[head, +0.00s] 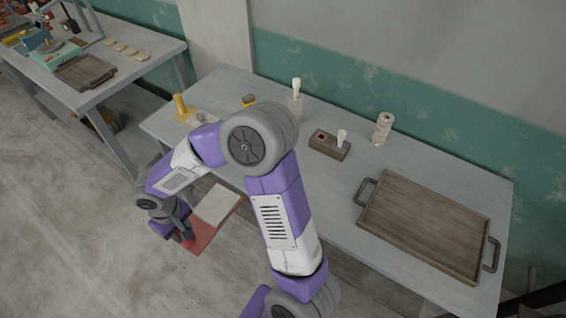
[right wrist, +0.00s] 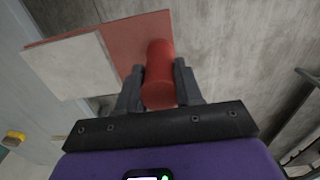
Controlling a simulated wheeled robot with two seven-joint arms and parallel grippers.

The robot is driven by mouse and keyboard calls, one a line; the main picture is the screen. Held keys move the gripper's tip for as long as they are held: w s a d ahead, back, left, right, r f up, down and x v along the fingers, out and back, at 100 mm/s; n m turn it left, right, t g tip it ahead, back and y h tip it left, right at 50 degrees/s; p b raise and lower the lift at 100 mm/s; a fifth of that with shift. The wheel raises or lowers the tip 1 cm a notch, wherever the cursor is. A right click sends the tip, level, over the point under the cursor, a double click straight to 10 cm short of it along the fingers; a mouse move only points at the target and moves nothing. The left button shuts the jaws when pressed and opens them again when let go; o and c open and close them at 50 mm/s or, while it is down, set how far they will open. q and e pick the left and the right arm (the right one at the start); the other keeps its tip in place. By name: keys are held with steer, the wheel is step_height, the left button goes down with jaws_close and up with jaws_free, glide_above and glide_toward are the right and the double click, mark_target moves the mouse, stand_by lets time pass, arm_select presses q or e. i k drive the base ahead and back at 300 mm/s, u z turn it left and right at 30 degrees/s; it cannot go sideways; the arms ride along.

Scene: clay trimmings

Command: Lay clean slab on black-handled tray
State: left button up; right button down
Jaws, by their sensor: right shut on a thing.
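A pale grey square slab (head: 216,203) lies flat on a red board (head: 208,236) with a red cylindrical handle. In the right wrist view the slab (right wrist: 72,65) covers much of the board (right wrist: 122,40). My right gripper (head: 186,238) is shut on the red handle (right wrist: 159,72), at the front left edge of the table. The brown wooden tray with two black handles (head: 422,226) sits empty at the right end of the table, well apart from the slab. My left gripper is not in view.
Another wooden tray (head: 85,72) lies on the left table.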

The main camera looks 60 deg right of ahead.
mark_target(426, 223)
steer(key=k, duration=0.85)
steer(key=z, duration=2.1)
steer(key=i, duration=0.5)
steer(key=u, duration=0.05)
